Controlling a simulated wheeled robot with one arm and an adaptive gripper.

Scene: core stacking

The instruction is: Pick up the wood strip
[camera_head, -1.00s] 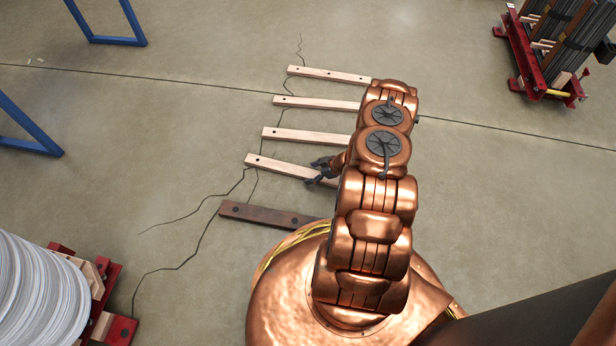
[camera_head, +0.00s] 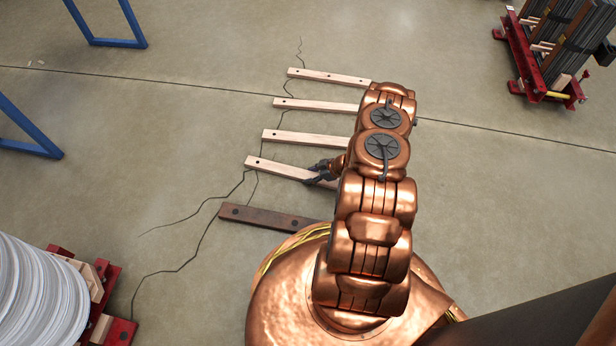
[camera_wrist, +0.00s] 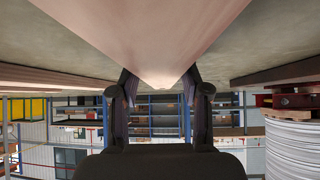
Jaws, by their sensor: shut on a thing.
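Several wood strips lie roughly parallel on the floor in the head view. The nearest pale wood strip (camera_head: 276,167) has a dark hole near its left end, and its right part is hidden by my arm. My gripper (camera_head: 318,176) is shut on this strip near its visible middle. In the wrist view the pale strip (camera_wrist: 150,30) runs large across the top and passes between the two fingers of my gripper (camera_wrist: 160,88), which sit at its sides. Whether the strip is clear of the floor is hard to tell.
A dark brown strip (camera_head: 265,216) lies nearer to my base. Other pale strips (camera_head: 308,137) lie beyond the held one. A white reel on a red stand (camera_head: 118,330) is at lower left. Blue frames (camera_head: 118,41) stand at upper left. A red rack (camera_head: 525,55) is at upper right.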

